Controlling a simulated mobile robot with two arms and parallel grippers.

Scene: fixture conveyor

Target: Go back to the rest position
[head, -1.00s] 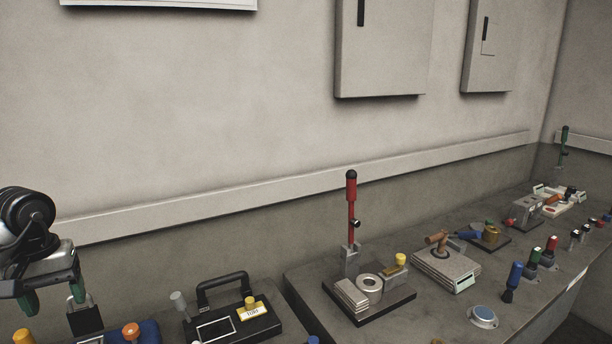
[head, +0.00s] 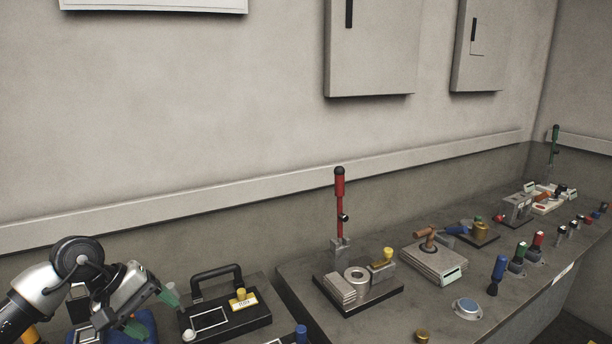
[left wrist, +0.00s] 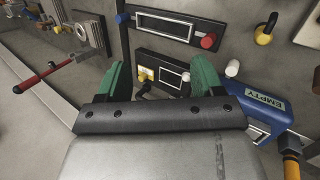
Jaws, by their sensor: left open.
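My left gripper (head: 152,311) has green fingertips and is at the lower left of the head view, just left of a black case with a handle. Its fingers are apart with nothing between them. In the left wrist view the open green fingers (left wrist: 162,78) point toward the bench fixtures. A small black unit with a white-framed window (left wrist: 160,73) shows beyond the gap. My right gripper is in neither view.
The black case (head: 228,318) and a blue object (head: 145,318) lie close to my left gripper. A blue piece labelled EMPTY (left wrist: 268,105) is beside the right finger. A red upright lever (head: 339,190) stands on a black base (head: 370,301) farther right.

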